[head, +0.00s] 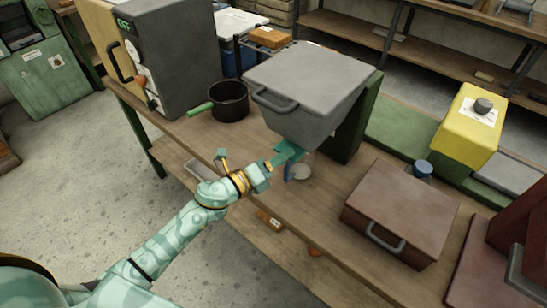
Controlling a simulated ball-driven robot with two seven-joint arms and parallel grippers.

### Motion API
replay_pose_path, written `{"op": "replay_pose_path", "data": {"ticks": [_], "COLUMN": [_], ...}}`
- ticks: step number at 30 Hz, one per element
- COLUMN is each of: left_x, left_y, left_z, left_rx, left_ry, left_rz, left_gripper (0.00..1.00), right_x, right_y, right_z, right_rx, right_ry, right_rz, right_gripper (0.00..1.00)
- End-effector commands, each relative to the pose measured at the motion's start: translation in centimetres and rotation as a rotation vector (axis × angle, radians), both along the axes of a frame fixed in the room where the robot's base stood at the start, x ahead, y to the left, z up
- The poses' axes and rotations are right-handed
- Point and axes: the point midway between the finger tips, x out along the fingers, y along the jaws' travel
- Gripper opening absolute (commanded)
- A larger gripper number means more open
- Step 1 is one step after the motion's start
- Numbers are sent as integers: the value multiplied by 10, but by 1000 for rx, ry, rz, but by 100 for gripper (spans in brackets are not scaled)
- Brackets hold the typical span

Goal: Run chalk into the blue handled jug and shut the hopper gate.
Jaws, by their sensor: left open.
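The grey hopper (305,85) with a closed lid and front handle stands on a green support on the bench. Its gate and any chalk are hidden from this angle. A small pale vessel (302,171) with a blue part on its left side, seemingly the blue handled jug, stands on the bench below the hopper; its contents cannot be made out. My left gripper (284,158) is open, just under the hopper's lower front and beside the vessel, partly covering it. Whether it touches either is unclear. My right gripper is out of view.
A black pot (229,101) with a green handle and a dark grey oven-like box (178,55) stand left of the hopper. A yellow box (470,125) stands farther back.

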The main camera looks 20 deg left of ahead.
Motion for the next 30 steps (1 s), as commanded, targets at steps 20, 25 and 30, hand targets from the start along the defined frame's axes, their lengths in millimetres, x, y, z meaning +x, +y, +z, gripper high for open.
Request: {"op": "replay_pose_path", "data": {"ticks": [20,25,30], "left_x": [-101,-128,-140], "left_y": [61,77,84], "left_z": [-3,-2,0], "left_rx": [0,-2,-1], "left_ry": [4,2,0], "left_rz": [0,1,-1], "left_gripper": [48,48,48], "right_x": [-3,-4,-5], "right_y": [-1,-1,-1], "right_z": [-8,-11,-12], "right_rx": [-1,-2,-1], "right_ry": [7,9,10], "right_rz": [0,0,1], "right_gripper": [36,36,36]}}
